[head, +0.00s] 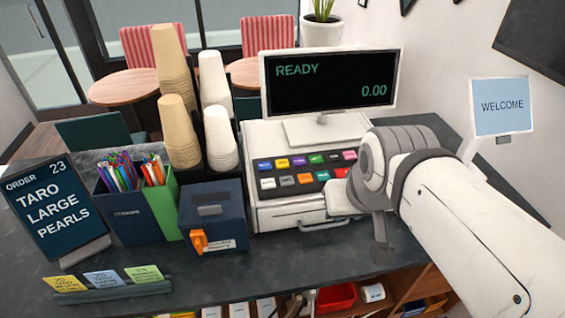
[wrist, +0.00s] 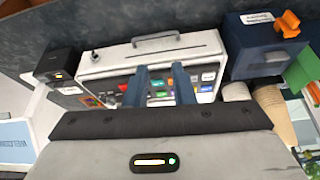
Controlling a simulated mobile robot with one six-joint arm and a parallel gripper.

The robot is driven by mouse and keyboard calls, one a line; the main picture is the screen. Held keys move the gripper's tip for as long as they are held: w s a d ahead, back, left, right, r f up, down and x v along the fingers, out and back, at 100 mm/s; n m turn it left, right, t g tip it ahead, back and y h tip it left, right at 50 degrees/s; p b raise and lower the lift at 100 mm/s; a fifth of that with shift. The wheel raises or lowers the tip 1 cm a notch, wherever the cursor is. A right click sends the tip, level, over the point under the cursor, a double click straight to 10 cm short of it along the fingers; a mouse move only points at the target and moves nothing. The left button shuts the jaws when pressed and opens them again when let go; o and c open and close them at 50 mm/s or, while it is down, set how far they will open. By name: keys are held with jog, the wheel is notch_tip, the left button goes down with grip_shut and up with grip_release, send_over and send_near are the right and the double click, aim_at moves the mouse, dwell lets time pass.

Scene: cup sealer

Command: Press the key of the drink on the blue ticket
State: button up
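The blue ticket (head: 104,278) stands between a yellow ticket (head: 65,284) and a green ticket (head: 144,273) in a dark rail at the front left of the counter. Its print is too small to read surely. The cash register (head: 262,213) has a dark key panel (head: 302,173) with two rows of coloured keys, whose labels I cannot read. Its keys also show in the wrist view (wrist: 160,94), partly hidden by my fingers. My gripper (wrist: 158,72) is empty, its two fingers apart, in front of the register. In the head view my arm covers the panel's right end.
A dark sign (head: 58,208) reads order 23, taro, large, pearls. The register display (head: 332,82) reads READY 0.00. A navy box (head: 212,215), a pen holder (head: 128,212) and cup stacks (head: 180,130) stand left of the register. A WELCOME sign (head: 502,106) stands at right.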

grip_shut()
dwell(1.4)
